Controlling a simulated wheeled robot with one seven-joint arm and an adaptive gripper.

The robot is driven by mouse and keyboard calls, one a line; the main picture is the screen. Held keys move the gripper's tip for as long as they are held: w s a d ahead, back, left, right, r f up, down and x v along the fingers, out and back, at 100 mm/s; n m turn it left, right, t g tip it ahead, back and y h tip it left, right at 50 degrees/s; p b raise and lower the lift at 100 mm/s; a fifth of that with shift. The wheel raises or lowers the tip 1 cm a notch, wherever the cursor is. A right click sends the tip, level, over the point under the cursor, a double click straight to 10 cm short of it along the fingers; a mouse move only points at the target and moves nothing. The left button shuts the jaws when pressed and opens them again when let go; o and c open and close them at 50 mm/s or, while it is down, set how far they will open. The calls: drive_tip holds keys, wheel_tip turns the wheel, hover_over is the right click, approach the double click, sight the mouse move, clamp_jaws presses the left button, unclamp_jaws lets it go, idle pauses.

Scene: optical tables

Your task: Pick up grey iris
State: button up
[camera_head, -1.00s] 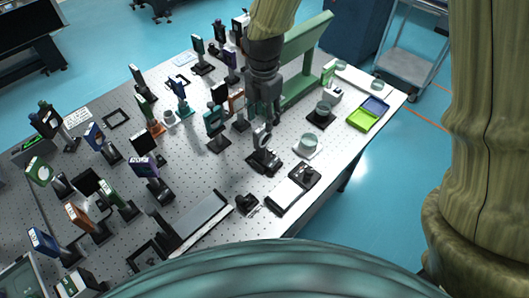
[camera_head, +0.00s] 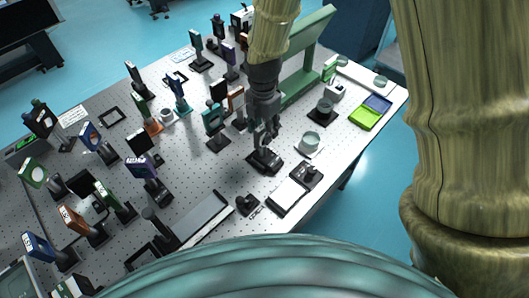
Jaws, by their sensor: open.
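The grey iris (camera_head: 264,143) stands upright on a black base (camera_head: 265,161) near the middle of the optical table. My gripper (camera_head: 265,130) is open and points down, right at the top of the iris. Its fingers overlap the upper part of the iris in this view and hide some of it. I cannot tell whether the fingers touch it.
A teal-framed mount (camera_head: 213,120) stands close on the left. A white-based glass piece (camera_head: 310,142) and a black-and-white device (camera_head: 288,195) are on the right. A green frame (camera_head: 305,65) rises behind. Several other mounts crowd the table's left side.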

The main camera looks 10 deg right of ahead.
sight(263, 140)
drive_tip(key=shift+s+f+p, duration=0.15)
drive_tip(key=shift+f+p, duration=0.4)
drive_tip(key=shift+f, duration=0.2)
drive_tip(key=shift+s+f+p, duration=0.1)
drive_tip(key=shift+f+p, duration=0.45)
drive_tip(key=shift+f, duration=1.4)
drive_tip(key=shift+a, duration=0.1)
clamp_jaws()
